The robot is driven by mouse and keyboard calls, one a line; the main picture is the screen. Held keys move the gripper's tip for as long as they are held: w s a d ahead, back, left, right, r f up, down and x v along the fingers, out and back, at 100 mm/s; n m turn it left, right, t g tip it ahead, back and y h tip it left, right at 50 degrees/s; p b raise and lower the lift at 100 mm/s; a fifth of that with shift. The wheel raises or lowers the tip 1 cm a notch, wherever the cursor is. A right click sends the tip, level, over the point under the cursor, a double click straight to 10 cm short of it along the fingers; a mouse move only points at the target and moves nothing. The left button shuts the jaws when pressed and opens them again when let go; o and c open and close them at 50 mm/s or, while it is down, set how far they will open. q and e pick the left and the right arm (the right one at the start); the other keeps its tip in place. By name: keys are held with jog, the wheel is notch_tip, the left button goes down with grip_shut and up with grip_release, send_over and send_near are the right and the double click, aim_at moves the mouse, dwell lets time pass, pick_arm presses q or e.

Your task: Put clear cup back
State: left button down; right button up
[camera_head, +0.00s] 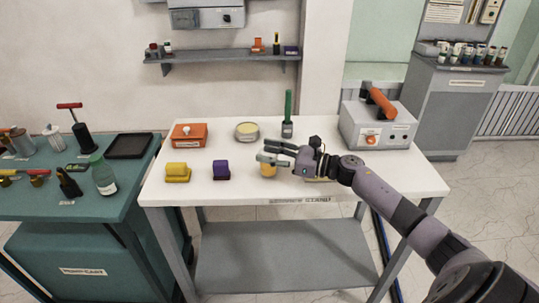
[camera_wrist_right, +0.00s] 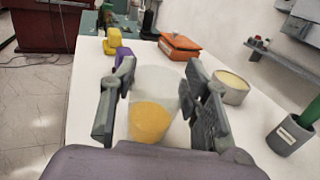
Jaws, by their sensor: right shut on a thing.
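The clear cup (camera_wrist_right: 155,82) has yellow-orange contents in its lower part. It also shows in the head view (camera_head: 268,170), at the front middle of the white table (camera_head: 330,190). My right gripper (camera_head: 268,158) is shut on the cup, with a finger on each side of it in the right wrist view (camera_wrist_right: 160,85). The cup looks upright or nearly so; I cannot tell whether its base touches the table. My left gripper is not in view.
A purple block (camera_head: 221,169) and a yellow block (camera_head: 177,172) stand left of the cup. Behind are an orange box (camera_head: 188,135), a round yellow-topped tin (camera_head: 247,131) and a grey holder with a green stick (camera_head: 287,128). A grey device (camera_head: 377,128) stands at right.

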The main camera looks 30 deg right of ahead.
jog(key=shift+f, duration=0.5)
jog(key=shift+f, duration=0.1)
jog(key=o, duration=1.3)
jog(key=shift+c, duration=0.2)
jog(key=b+v, duration=0.3)
jog(key=v, duration=0.8)
jog(key=shift+s+d, duration=0.25)
jog(key=shift+s, duration=0.15)
